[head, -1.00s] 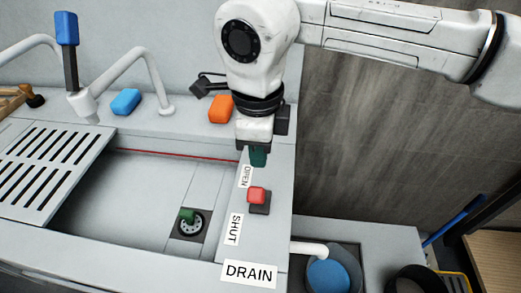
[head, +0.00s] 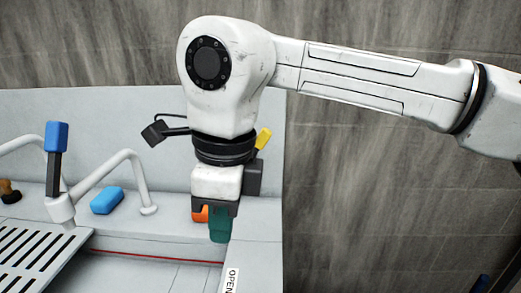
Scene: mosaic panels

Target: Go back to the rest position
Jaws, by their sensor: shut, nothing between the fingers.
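My gripper (head: 219,226), with teal fingers, is shut and empty. It points down above the back part of the grey sink unit (head: 262,240), in front of an orange block (head: 200,214) that it mostly hides. The white "OPEN" label (head: 231,281) is below the fingers and cut by the bottom edge. The red lever knob, the "SHUT" and "DRAIN" labels and the drain are out of view.
A blue-handled tap (head: 57,138) and a blue block (head: 107,201) are to the left, beside a white curved spout (head: 125,158). A slotted drainboard (head: 35,258) is at lower left. A yellow item (head: 263,138) shows behind my arm. The wall at right is bare.

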